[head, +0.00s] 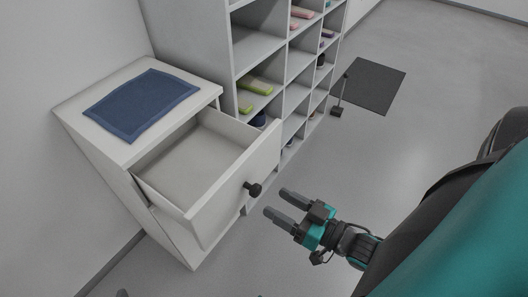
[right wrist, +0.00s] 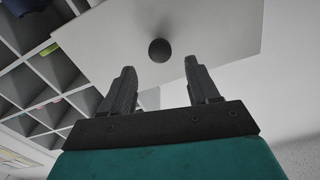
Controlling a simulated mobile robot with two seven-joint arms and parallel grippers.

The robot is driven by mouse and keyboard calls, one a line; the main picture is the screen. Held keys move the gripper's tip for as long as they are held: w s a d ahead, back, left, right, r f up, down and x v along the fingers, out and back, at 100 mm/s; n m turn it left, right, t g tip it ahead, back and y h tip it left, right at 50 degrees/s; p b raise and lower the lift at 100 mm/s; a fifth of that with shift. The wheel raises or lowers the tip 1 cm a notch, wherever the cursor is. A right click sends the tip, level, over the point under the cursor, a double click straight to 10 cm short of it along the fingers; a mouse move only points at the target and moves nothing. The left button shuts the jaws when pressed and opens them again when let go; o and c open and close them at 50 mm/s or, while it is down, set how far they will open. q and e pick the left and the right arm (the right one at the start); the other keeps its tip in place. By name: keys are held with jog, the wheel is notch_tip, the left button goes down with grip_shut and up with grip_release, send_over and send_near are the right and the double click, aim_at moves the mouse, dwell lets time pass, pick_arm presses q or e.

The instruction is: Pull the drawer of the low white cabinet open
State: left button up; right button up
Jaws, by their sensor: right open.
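The low white cabinet (head: 84,138) stands against the wall at the left of the head view. Its top drawer (head: 232,187) is pulled well out and looks empty inside. A dark round knob (head: 254,189) sits on the drawer front. My right gripper (head: 276,203) is open, just to the right of the knob and apart from it. In the right wrist view the knob (right wrist: 159,50) appears beyond and between the two open fingers (right wrist: 162,78), with nothing held. The drawer front (right wrist: 215,30) fills the upper part of that view.
A blue cloth mat (head: 142,104) lies on the cabinet top. A tall grey cubby shelf (head: 212,45) with several small coloured items stands beside the cabinet. A dark floor mat (head: 373,86) lies farther off. The floor (head: 330,165) around my right gripper is clear.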

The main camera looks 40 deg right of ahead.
pick_arm(q)
jog(key=shift+s+r, duration=0.1)
jog(key=shift+r, duration=0.15)
pick_arm(e)
jog(key=v, duration=0.5)
jog(key=shift+s+d, duration=0.15)
jog(key=shift+s, duration=0.15)
pick_arm(q)
jog(key=shift+d, duration=0.15)
jog(key=shift+y, duration=0.5)
jog(key=a+r+p, duration=0.1)
jog(key=p, duration=0.2)
jog(key=s+a+r+p, duration=0.1)
jog(key=r+p, duration=0.1)
jog(key=p, duration=0.1)
jog(key=a+r+p, duration=0.1)
jog(key=p, duration=0.2)
jog(key=shift+s+a+r, duration=0.15)
jog(key=shift+s+r, duration=0.05)
jog(key=shift+r, duration=0.15)
pick_arm(e)
jog(key=w+a+r+g+h, duration=0.4)
jog(key=w+a+g, duration=0.1)
jog(key=a, duration=0.4)
jog(key=shift+w+r+n+g, duration=0.3)
jog(key=shift+w+n+g, duration=0.1)
jog(key=shift+g, duration=0.2)
